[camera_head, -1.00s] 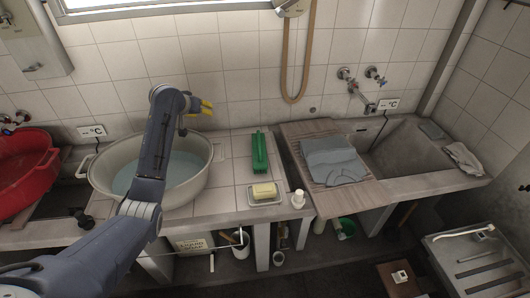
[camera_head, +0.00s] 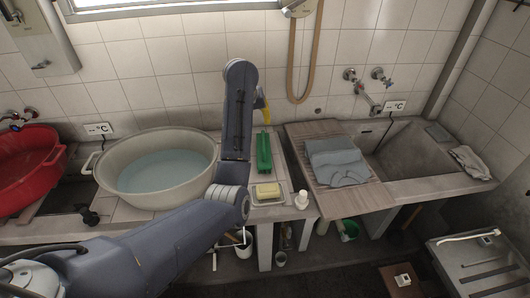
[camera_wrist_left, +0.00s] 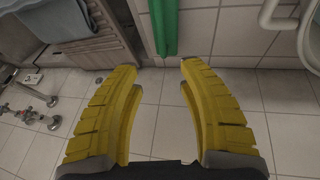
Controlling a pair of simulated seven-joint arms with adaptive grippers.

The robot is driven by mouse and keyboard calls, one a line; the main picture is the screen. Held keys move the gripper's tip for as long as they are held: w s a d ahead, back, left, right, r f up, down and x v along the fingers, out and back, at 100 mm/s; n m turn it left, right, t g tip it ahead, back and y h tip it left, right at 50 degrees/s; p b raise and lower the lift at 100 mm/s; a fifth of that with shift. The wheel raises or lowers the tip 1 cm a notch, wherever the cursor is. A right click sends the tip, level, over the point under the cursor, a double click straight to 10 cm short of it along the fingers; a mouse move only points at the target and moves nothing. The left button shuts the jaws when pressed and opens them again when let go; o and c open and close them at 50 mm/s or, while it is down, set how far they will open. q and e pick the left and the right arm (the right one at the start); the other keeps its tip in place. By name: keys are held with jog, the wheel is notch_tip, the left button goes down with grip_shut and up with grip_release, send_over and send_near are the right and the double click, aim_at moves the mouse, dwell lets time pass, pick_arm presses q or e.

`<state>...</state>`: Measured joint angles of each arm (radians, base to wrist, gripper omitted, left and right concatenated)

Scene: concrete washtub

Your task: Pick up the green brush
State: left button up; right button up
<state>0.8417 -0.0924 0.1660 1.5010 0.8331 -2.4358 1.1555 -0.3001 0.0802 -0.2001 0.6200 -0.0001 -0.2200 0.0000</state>
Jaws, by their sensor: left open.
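The green brush (camera_head: 264,150) lies on the tiled counter, just right of my left forearm link in the head view. It also shows in the left wrist view (camera_wrist_left: 163,25) at the top, beyond the fingertips and roughly centred between them. My left gripper (camera_wrist_left: 159,71) has yellow fingers spread apart with nothing between them. In the head view, my left gripper (camera_head: 264,109) is mostly hidden behind my arm, near the tiled wall behind the brush. The gripper and brush look apart. My right gripper is not in view.
A yellow soap bar (camera_head: 268,190) on a dish and a white bottle (camera_head: 302,200) stand in front of the brush. A round basin of water (camera_head: 112,195) is left. A blue-grey cloth (camera_head: 335,161) lies on a wooden board at right. A hose (camera_head: 291,70) hangs behind.

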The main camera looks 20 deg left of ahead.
aim_at(263, 138)
pick_arm(q)
jog(key=x, duration=1)
jog(key=shift+f, duration=0.2)
jog(key=shift+x, duration=2.6)
jog(key=shift+a, duration=0.15)
jog(key=shift+f, duration=0.25)
jog(key=shift+c, duration=0.6)
grip_shut()
